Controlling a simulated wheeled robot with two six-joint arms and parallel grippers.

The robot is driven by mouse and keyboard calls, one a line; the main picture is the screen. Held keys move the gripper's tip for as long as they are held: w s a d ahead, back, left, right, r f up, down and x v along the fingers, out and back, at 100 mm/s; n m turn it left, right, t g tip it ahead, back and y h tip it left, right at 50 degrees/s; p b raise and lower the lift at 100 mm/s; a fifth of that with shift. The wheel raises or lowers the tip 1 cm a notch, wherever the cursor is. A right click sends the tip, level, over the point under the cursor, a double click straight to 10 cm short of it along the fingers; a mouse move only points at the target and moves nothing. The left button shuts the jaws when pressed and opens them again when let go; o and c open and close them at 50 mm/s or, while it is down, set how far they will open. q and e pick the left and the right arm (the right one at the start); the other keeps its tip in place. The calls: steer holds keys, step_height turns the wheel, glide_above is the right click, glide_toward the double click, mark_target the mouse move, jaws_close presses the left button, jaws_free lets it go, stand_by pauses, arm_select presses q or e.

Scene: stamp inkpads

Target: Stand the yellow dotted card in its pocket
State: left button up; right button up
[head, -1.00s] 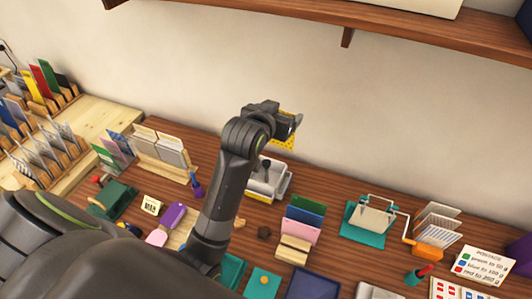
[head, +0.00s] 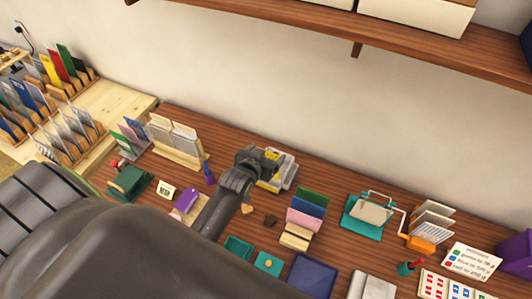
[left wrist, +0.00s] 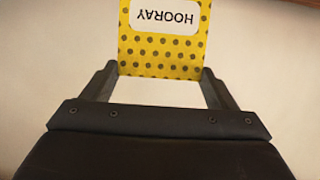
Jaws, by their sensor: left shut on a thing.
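The yellow dotted card (left wrist: 160,55) is between the fingers of my left gripper (left wrist: 165,85), with HOORAY upside down on a white label in the left wrist view. Pale, blurred background lies behind it. Wooden holders with cards stand at the left, including one with white cards (head: 175,138). I cannot tell which pocket is the yellow card's. My right gripper is not in view.
A wooden stand with green, blue and pink cards (head: 304,210) is right of my arm. A dark inkpad (head: 312,275) lies in front. A shelf (head: 340,25) overhangs the wall.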

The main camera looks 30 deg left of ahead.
arm_select(q)
step_height(320, 180, down, 7)
steer(key=b, duration=0.4)
steer(key=shift+r, duration=0.2)
stand_by(0.3)
stand_by(0.4)
steer(key=o, duration=1.1)
steer(key=shift+r, duration=0.1)
